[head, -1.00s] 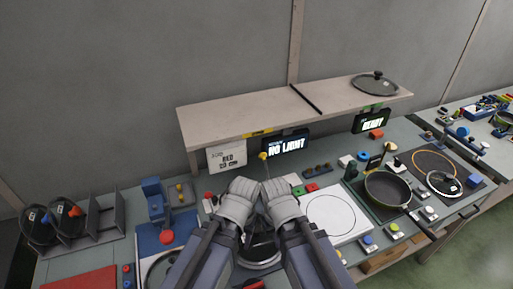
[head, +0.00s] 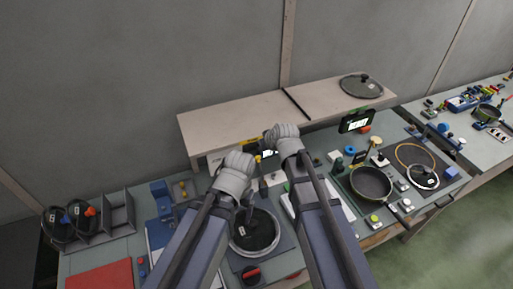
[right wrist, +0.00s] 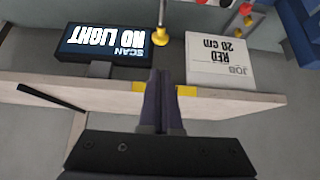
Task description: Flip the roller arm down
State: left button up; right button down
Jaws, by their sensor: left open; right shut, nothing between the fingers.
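A yellow ball on a thin rod (right wrist: 163,37) stands in the right wrist view, ahead of the fingertips; I cannot tell for certain whether it is the roller arm. My right gripper (right wrist: 163,76) is shut and empty, in front of the shelf edge and apart from the ball. In the head view its hand is raised by the shelf's front edge and its fingers are hard to make out. My left gripper (head: 246,205) is open and empty, pointing down over a round dark lid or pan (head: 254,246). The arms hide part of the bench between them.
The scan display reading NO LIGHT (right wrist: 118,44) and the job card (right wrist: 219,60) are close to the right gripper. The shelf (head: 230,119) carries a glass lid (head: 361,88). A frying pan (head: 371,185) stands to the right. A rack (head: 117,214) is at the left.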

jog(key=shift+f, duration=0.1)
jog(key=b+x, duration=0.8)
jog(key=x, duration=0.2)
jog(key=shift+s, duration=0.1)
